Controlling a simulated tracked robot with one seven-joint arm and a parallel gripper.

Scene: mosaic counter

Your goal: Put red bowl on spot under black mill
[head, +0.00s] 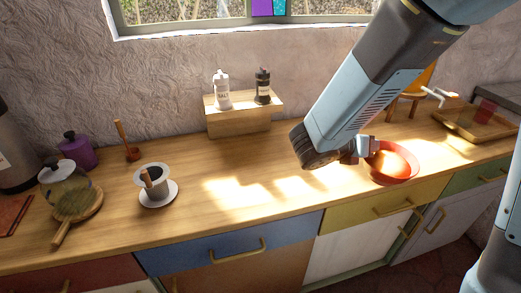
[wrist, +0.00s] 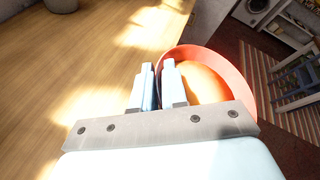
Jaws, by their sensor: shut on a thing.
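The red bowl (head: 392,162) is at the right front part of the counter in the head view. My gripper (head: 366,150) is shut on the bowl's left rim. In the wrist view my gripper (wrist: 160,84) has its two fingers on the near wall of the red bowl (wrist: 215,75). I cannot tell whether the bowl touches the counter. The black mill (head: 262,86) stands upright on the right of a small wooden riser (head: 240,121) against the wall, beside a white salt mill (head: 222,88). The counter in front of the riser is bare.
A white cup on a saucer (head: 158,193), a round board with a glass jar (head: 75,205) and a purple pot (head: 78,150) stand on the left. A wooden tray (head: 470,124) lies at the far right. The middle counter (head: 240,180) is clear.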

